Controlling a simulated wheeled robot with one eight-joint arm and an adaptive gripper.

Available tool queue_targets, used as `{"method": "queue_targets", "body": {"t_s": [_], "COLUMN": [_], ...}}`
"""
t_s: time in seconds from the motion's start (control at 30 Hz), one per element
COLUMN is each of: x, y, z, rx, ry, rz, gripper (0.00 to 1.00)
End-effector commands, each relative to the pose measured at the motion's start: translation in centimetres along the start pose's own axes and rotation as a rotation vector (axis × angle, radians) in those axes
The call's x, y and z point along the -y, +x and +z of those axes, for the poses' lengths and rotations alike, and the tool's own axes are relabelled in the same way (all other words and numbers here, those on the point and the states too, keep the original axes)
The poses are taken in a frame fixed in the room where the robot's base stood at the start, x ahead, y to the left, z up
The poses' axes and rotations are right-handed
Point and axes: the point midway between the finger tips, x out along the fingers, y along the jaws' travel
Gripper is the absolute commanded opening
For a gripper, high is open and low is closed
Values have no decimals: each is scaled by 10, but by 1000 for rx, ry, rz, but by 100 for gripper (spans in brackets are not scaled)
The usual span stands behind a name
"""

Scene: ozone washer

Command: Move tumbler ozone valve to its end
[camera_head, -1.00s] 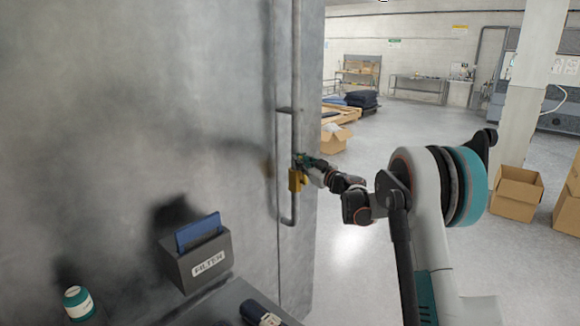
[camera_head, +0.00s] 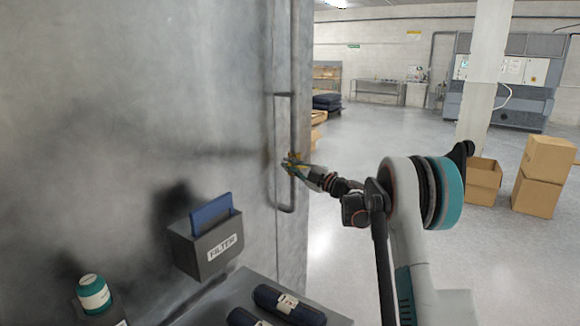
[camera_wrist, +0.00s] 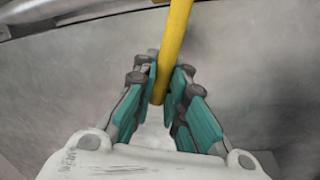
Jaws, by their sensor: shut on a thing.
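The tumbler ozone valve shows as a yellow lever (camera_wrist: 174,40) in the wrist view, entering from the top edge between my fingers. My gripper (camera_wrist: 166,88) is shut on the lever's end, with one teal finger pad on either side. In the head view my gripper (camera_head: 293,167) is at the vertical pipe on the grey wall. Only a small yellow bit of the valve (camera_head: 292,156) shows there; the fingers hide the rest. The lever's pivot is out of the wrist view.
A vertical metal pipe (camera_head: 295,60) runs along the wall edge. A filter box (camera_head: 205,250), a teal-and-white container (camera_head: 93,293) and dark cylinders (camera_head: 289,304) sit at lower left and bottom. Cardboard boxes (camera_head: 540,180) stand at right. The floor beyond is open.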

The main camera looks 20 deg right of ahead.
Motion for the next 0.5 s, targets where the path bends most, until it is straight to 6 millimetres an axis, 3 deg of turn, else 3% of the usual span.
{"method": "queue_targets", "body": {"t_s": [0.5], "x": [15], "y": [-4], "z": [1], "rx": [-27], "ry": [-127], "rz": [-3], "gripper": [0]}}
